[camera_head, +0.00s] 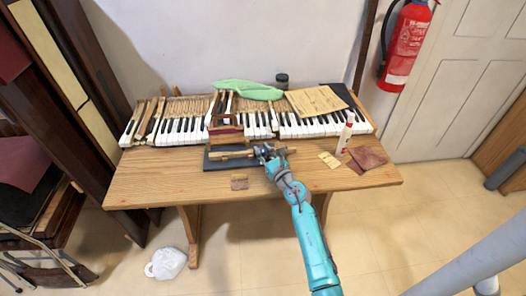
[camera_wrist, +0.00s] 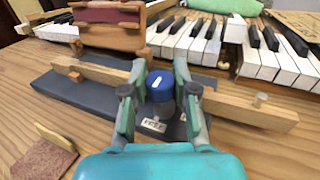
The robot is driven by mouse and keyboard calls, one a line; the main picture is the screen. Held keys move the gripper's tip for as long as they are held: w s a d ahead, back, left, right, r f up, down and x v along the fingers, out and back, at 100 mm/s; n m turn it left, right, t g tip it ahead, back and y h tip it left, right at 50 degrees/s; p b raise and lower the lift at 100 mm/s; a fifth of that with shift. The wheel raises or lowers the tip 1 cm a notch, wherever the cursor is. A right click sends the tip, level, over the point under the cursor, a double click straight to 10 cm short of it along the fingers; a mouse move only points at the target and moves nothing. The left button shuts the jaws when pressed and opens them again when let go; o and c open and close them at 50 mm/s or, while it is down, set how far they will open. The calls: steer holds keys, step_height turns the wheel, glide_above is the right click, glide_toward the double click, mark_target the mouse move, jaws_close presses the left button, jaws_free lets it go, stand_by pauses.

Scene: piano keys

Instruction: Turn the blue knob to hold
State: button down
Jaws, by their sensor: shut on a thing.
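The blue knob (camera_wrist: 160,84) has a white mark on top and sits on a dark base board (camera_wrist: 85,92) that lies on the table. My gripper (camera_wrist: 161,92) has its two fingers on either side of the knob, shut on it. A small white label (camera_wrist: 153,124) with dark lettering, too small to read surely, is in front of the knob. A wooden bar (camera_wrist: 246,108) runs across the board behind the fingers. In the head view my gripper (camera_head: 264,152) reaches the right part of the dark board (camera_head: 222,164), and the knob is mostly hidden there.
The wooden table (camera_head: 150,185) carries a row of piano keys (camera_head: 300,128) behind the board. The table's front left is clear.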

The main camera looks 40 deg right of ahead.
steer(key=shift+d+n+y, duration=0.1)
steer(key=shift+n+y, duration=0.3)
steer(key=shift+y, duration=0.2)
steer(key=shift+n+y, duration=0.6)
steer(key=shift+y, duration=0.3)
steer(key=n+y, duration=0.3)
steer(key=y, duration=0.2)
steer(key=shift+n+g+y, duration=1.3)
steer(key=shift+n+y, duration=0.6)
steer(key=shift+y, duration=1)
steer(key=c, duration=0.9)
jaws_free()
steer(key=shift+s, duration=0.1)
